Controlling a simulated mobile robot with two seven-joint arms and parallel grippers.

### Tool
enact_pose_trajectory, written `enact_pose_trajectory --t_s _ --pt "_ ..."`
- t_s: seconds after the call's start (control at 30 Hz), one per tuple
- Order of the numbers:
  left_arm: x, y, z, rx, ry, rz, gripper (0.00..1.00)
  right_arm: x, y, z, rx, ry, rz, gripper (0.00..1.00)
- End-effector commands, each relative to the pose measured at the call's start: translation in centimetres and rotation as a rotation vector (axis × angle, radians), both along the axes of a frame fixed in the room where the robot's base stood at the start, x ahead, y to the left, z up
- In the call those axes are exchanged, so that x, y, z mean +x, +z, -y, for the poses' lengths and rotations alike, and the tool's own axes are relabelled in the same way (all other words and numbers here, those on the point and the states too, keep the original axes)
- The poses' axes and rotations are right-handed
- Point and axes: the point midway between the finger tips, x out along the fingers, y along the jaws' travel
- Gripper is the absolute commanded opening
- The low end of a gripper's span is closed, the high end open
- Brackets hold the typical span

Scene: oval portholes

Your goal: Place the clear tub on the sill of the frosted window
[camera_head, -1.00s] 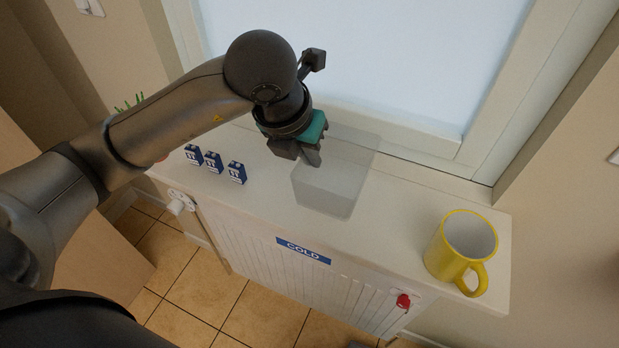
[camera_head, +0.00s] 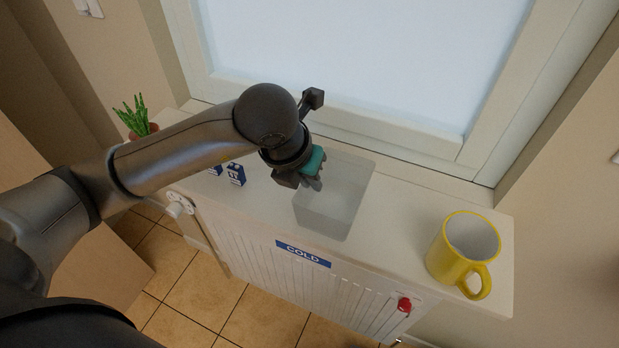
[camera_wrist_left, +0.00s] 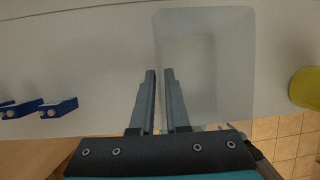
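The clear tub (camera_head: 340,205) is a see-through grey box over the middle of the white sill (camera_head: 395,225), below the frosted window (camera_head: 370,55). Its near end lies close to the sill's front edge. I cannot tell whether its base touches the sill. My left gripper (camera_head: 314,184) is at the tub's left wall. In the left wrist view, its two fingers (camera_wrist_left: 160,72) stand close together, one on each side of the tub's (camera_wrist_left: 208,65) left wall, so it is shut on that wall. My right gripper is out of view.
A yellow mug (camera_head: 455,265) stands at the sill's right end. Small blue boxes (camera_head: 235,174) stand left of the tub, partly behind my arm. A potted plant (camera_head: 138,118) is at the far left end. A radiator (camera_head: 290,285) with a "COLD" label is below.

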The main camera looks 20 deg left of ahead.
Motion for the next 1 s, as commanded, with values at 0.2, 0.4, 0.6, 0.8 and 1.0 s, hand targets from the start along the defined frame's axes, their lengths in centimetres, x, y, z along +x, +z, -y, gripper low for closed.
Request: enact_pose_trajectory --t_s 0.2,0.4,0.6,0.8,1.0 --pt "0.0 0.0 0.0 0.0 0.0 0.0 0.33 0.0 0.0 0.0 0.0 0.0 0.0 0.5" --pt "0.0 0.1 0.0 0.0 0.0 0.0 0.33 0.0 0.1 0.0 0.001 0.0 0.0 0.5" --pt "-0.4 1.7 -0.1 -0.001 -0.001 0.005 0.33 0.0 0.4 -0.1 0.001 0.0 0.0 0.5" --pt "-2.1 5.9 -0.5 0.0 -0.002 0.007 0.33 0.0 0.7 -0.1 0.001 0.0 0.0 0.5" --pt "-3.6 9.4 -0.8 0.0 -0.001 0.005 0.33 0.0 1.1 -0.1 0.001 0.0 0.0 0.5"
